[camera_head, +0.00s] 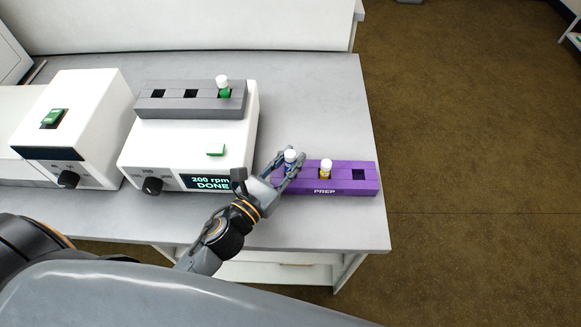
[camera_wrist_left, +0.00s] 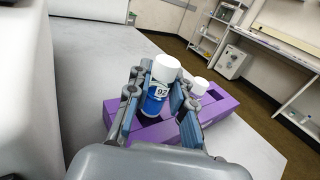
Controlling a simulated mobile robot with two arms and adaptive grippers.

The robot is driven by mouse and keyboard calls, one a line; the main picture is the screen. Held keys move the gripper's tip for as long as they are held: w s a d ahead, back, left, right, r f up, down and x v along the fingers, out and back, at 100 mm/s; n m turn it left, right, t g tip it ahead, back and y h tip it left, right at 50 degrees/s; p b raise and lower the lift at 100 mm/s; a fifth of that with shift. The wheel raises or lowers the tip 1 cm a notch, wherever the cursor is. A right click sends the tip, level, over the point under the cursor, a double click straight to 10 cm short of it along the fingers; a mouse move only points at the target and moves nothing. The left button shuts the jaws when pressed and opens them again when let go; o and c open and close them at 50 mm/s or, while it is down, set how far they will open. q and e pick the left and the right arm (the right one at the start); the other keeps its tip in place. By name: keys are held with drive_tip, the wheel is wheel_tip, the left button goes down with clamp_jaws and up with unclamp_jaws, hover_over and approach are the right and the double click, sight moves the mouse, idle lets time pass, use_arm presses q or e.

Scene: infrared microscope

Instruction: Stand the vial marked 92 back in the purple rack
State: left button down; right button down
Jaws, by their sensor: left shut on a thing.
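The vial marked 92 (camera_wrist_left: 161,92) has a white cap and a blue body, and it stands upright in the left wrist view. My left gripper (camera_head: 288,163) is shut on it, one finger on each side. The purple rack (camera_head: 345,189), labelled PREP, lies near the right end of the bench. The vial (camera_head: 290,156) is at the rack's left end; whether its base sits in the slot is hidden by the fingers. A yellow vial (camera_head: 326,169) with a white cap stands in the middle slot. The right slot (camera_head: 358,175) is empty. My right gripper is not in view.
A white shaker (camera_head: 170,150) reading "200 rpm DONE" stands left of the rack, with a grey rack (camera_head: 150,105) on top holding a green vial (camera_head: 223,87). Another white device (camera_head: 95,95) is further left. The bench's right edge is close to the rack.

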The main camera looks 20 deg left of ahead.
use_arm(q)
wheel_tip(320, 180, down, 3)
drive_tip(key=shift+w+f+b, duration=0.1)
drive_tip(key=shift+f+b, duration=0.05)
drive_tip(key=shift+b, duration=0.2)
drive_tip(key=shift+f, duration=0.15)
drive_tip(key=c, duration=1.2)
unclamp_jaws()
drive_tip(key=shift+r, duration=0.2)
